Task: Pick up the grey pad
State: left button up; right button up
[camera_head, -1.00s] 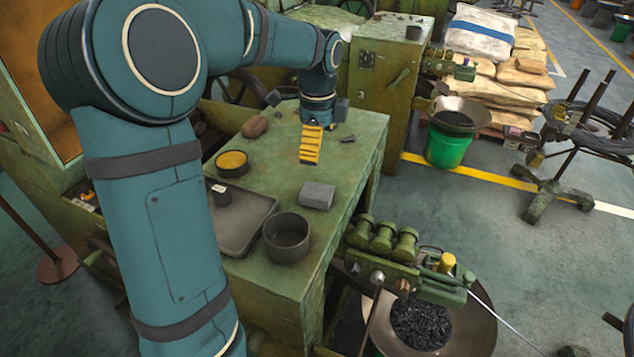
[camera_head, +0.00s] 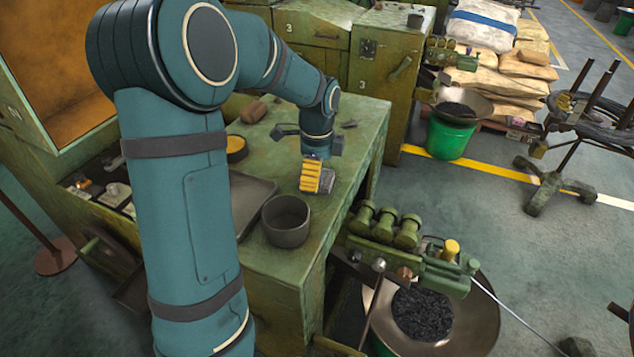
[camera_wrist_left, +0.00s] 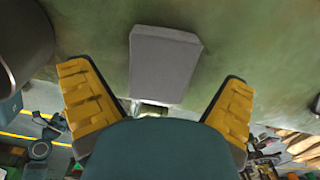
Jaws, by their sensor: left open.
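The grey pad (camera_wrist_left: 163,62) is a rectangular block lying on the green machine top (camera_head: 345,205). In the wrist view it lies between and just beyond the fingers of my left gripper (camera_wrist_left: 160,105), which are spread wide with room on both sides. In the head view, my left gripper (camera_head: 316,178) with its yellow fingers is over the pad (camera_head: 328,182) and hides most of it. I cannot tell the exact height of the fingers above the surface. My right gripper is not in view.
A dark round bowl (camera_head: 286,222) stands close to the left of the gripper, beside a flat tray (camera_head: 243,205). A small yellow-filled dish (camera_head: 236,148) and a brown lump (camera_head: 253,111) lie farther back. Green machine fittings (camera_head: 385,225) stick out beyond the right edge.

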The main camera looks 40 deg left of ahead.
pick_arm(q)
jog(key=shift+f, duration=0.8)
jog(key=c, duration=1.3)
notch_tip(320, 180, up, 10)
jog(key=shift+r+p, duration=0.1)
jog(key=shift+p, duration=1.1)
jog(key=o, duration=0.3)
jog(key=shift+c, duration=0.7)
